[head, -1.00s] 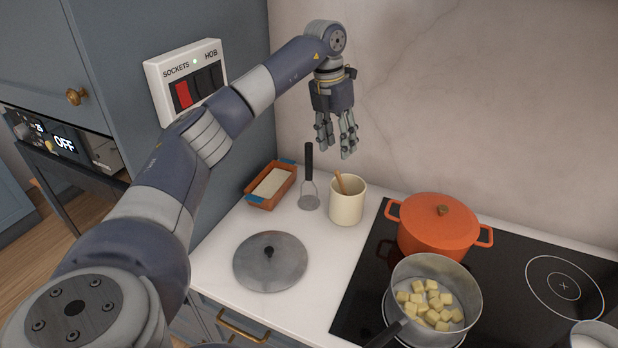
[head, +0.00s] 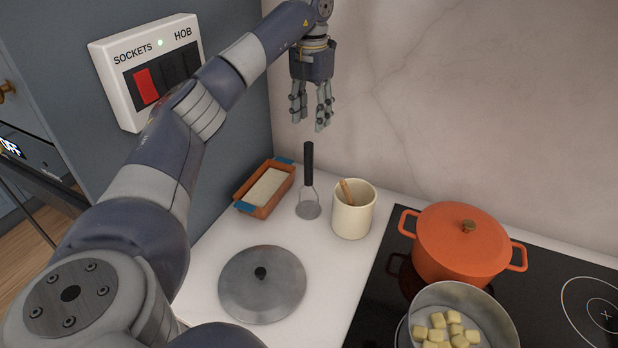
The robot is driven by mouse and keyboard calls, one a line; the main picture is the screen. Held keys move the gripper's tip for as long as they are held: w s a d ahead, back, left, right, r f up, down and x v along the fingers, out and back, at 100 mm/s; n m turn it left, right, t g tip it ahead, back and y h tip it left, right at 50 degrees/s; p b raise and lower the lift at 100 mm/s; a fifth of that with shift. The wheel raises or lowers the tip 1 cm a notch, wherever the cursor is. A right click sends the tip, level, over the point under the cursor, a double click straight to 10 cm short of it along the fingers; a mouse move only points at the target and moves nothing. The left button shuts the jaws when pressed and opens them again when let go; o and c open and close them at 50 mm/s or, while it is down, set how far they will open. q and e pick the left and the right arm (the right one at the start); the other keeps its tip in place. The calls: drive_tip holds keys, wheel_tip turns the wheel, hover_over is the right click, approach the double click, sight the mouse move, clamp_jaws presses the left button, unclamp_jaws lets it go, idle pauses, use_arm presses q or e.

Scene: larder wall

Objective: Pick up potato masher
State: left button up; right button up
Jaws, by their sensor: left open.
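The potato masher (head: 309,168) has a black handle and a grey metal head. Its head is low on the white worktop, between the orange dish and the cream crock, and its handle points towards the back wall. I cannot tell whether it leans or lies flat. My left gripper (head: 311,118) hangs fingers down above the handle's end in the head view. It is open and empty, with a gap between its fingertips and the handle. My right gripper is not in view.
An orange dish (head: 246,207) stands left of the masher. A cream crock (head: 352,219) with a wooden utensil stands right. A grey lid (head: 262,301) lies in front. An orange pot (head: 455,256) and a pan of cubes (head: 503,325) are on the black hob (head: 545,268).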

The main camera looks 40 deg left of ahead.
use_arm(q)
wheel_tip(320, 180, down, 4)
drive_tip(key=b, duration=0.3)
drive_tip(key=shift+s+d+r, duration=0.1)
drive_tip(key=shift+d+r, duration=0.05)
drive_tip(key=shift+r, duration=0.05)
drive_tip(key=shift+f+b, duration=0.7)
drive_tip(key=shift+f, duration=0.35)
hover_over(309, 169)
drive_tip(key=w, duration=0.2)
drive_tip(key=f, duration=0.2)
drive_tip(key=a+f+p, duration=0.1)
drive_tip(key=f, duration=0.1)
drive_tip(key=shift+s+f, duration=0.1)
drive_tip(key=shift+f, duration=0.25)
drive_tip(key=shift+s+f+p, duration=0.2)
drive_tip(key=shift+f+p, duration=0.1)
drive_tip(key=shift+f, duration=0.3)
drive_tip(key=f, duration=0.1)
drive_tip(key=f+p, duration=0.1)
drive_tip(key=f, duration=0.1)
drive_tip(key=shift+s, duration=0.35)
drive_tip(key=shift+f, duration=0.55)
drive_tip(key=shift+w, duration=0.1)
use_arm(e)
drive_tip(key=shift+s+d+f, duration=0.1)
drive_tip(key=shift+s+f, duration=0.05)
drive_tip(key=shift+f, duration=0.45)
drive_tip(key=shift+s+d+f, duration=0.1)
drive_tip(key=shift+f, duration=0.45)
